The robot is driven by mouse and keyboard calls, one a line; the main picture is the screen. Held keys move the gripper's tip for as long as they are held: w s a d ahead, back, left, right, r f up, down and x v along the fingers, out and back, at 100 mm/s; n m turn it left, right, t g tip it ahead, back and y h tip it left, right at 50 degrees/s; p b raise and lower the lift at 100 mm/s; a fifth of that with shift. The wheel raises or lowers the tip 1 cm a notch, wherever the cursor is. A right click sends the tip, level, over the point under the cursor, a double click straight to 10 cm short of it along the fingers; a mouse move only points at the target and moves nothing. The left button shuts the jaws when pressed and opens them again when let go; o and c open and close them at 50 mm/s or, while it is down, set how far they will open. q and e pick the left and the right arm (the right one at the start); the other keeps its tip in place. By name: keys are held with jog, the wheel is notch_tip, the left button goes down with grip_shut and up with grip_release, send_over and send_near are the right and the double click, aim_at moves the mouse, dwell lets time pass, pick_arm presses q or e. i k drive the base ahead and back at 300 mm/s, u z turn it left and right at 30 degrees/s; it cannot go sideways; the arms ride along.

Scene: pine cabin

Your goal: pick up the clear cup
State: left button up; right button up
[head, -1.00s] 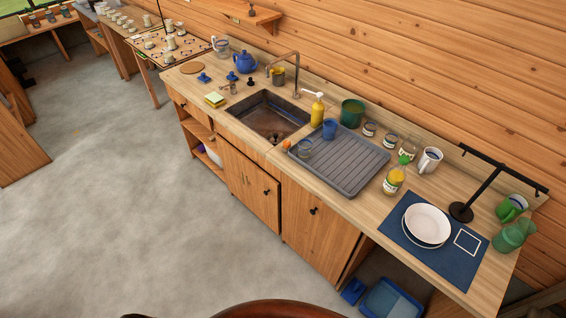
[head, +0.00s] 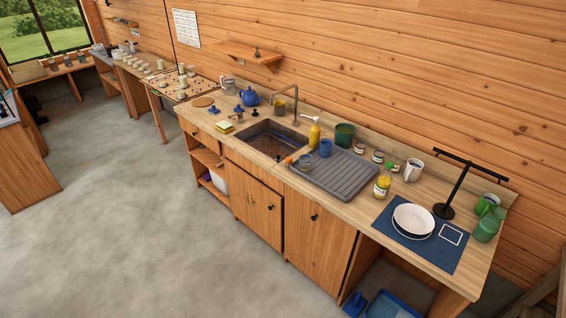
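A clear cup (head: 305,162) stands at the left end of the grey drying tray (head: 350,177), close to the sink (head: 268,141). It is small and see-through, so its edges are faint. A blue cup (head: 325,147) stands just behind it and to the right on the tray. Neither of my grippers is in view.
A yellow soap bottle (head: 314,133) and a green pot (head: 344,135) stand behind the tray. An oil bottle (head: 382,186) is to its right. White plates (head: 412,219) lie on a blue mat (head: 447,257). The grey floor (head: 140,210) before the counter is clear.

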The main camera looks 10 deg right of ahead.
aim_at(305, 158)
jog(key=u, duration=0.35)
jog(key=i, duration=1.4)
jog(key=z, duration=0.45)
